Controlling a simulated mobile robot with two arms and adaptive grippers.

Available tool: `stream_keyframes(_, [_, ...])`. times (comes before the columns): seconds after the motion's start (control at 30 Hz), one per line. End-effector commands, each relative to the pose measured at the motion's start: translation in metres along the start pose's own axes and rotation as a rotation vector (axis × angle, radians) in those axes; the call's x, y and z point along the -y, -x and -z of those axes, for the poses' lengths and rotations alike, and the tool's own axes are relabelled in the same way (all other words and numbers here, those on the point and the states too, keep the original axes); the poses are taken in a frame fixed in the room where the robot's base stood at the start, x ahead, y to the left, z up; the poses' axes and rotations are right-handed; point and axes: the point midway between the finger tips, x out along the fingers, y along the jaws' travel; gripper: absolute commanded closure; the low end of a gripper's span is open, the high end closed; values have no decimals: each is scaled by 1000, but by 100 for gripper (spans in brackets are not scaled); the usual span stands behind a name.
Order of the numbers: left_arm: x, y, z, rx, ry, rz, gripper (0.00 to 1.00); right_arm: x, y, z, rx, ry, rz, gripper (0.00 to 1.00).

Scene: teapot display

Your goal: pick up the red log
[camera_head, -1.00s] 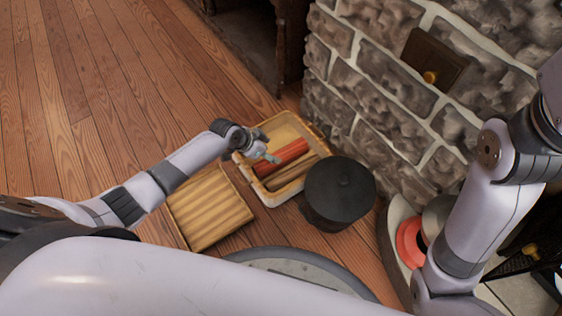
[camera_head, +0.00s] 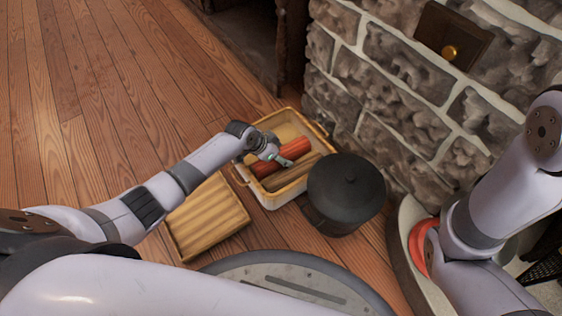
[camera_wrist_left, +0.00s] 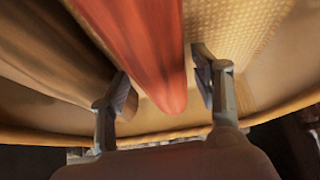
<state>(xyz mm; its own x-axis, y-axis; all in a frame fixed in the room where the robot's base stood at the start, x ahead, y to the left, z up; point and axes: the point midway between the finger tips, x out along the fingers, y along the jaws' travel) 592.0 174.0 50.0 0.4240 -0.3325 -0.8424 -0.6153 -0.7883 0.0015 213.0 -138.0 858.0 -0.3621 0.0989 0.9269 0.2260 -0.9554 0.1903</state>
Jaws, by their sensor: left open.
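The red log (camera_head: 295,148) lies in a yellow-rimmed basket (camera_head: 318,176) on the floor, beside brown logs (camera_head: 292,174). My left gripper (camera_head: 285,160) is over the basket at the red log. In the left wrist view the gripper (camera_wrist_left: 160,92) is open, with one finger on each side of the red log's near end (camera_wrist_left: 150,55). Whether the fingers touch the log cannot be told. The left finger is close to a brown log (camera_wrist_left: 60,50). My right arm shows at the right, but its gripper is out of view.
A black lidded pot (camera_head: 345,190) stands right of the basket. A ridged wooden tray (camera_head: 210,215) lies left of it. A stone wall (camera_head: 390,90) rises behind, with a brown box with a gold knob (camera_head: 452,42). The wooden floor at left is clear.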

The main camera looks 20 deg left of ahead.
Motion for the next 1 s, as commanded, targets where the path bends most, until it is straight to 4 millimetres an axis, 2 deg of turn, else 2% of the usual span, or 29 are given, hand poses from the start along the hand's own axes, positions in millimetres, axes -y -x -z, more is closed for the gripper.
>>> stream_keyframes(0.07, [0,-8,-1,-1,-1,1,42,2,8,3,0,0,0,62])
stream_keyframes(0.33, [0,-7,1,-1,-1,1,43,1,6,2,0,0,0,62])
stream_keyframes(1.0, [0,-7,0,-1,0,1,88,2,6,2,-1,0,1,62])
